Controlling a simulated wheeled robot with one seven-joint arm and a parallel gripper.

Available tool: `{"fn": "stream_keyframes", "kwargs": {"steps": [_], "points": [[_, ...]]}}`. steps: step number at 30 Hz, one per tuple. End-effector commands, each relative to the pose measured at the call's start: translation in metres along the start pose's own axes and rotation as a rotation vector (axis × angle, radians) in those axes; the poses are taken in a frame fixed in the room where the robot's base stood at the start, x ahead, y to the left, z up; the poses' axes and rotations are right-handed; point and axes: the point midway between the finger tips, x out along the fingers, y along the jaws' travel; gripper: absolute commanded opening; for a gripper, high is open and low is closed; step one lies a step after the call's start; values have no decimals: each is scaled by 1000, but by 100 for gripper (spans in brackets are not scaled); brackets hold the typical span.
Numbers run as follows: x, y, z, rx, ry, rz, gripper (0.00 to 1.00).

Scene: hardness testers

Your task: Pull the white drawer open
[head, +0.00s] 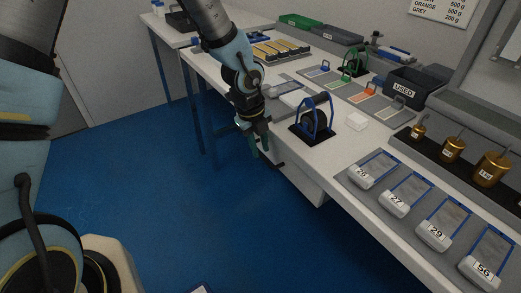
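The white drawer (302,182) hangs under the front edge of the white table, its front facing the blue floor. A small dark handle (279,165) sticks out from it. My gripper (260,146) points down beside the table edge, just up and left of the handle in the head view. Its two greenish fingers show with a gap between them, and I see nothing held in them. Whether a finger touches the handle or drawer front cannot be told. The drawer's far left part is hidden behind my gripper.
On the table (325,155) above the drawer stands a blue-framed dark device (317,118). Grey trays with numbered blocks (393,203) lie along the right edge. A black USED bin (406,88) and brass weights (452,150) stand behind.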

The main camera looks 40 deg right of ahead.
Motion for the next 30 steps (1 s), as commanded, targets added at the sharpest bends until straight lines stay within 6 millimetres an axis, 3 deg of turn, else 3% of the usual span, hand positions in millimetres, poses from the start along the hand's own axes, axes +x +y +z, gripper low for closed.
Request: {"fn": "stream_keyframes", "kwargs": {"steps": [4,13,21,30], "points": [[10,0,0,0,0,0,27],[12,0,0,0,-1,-1,27],[12,0,0,0,-1,-1,0],[12,0,0,0,-1,-1,0]]}}
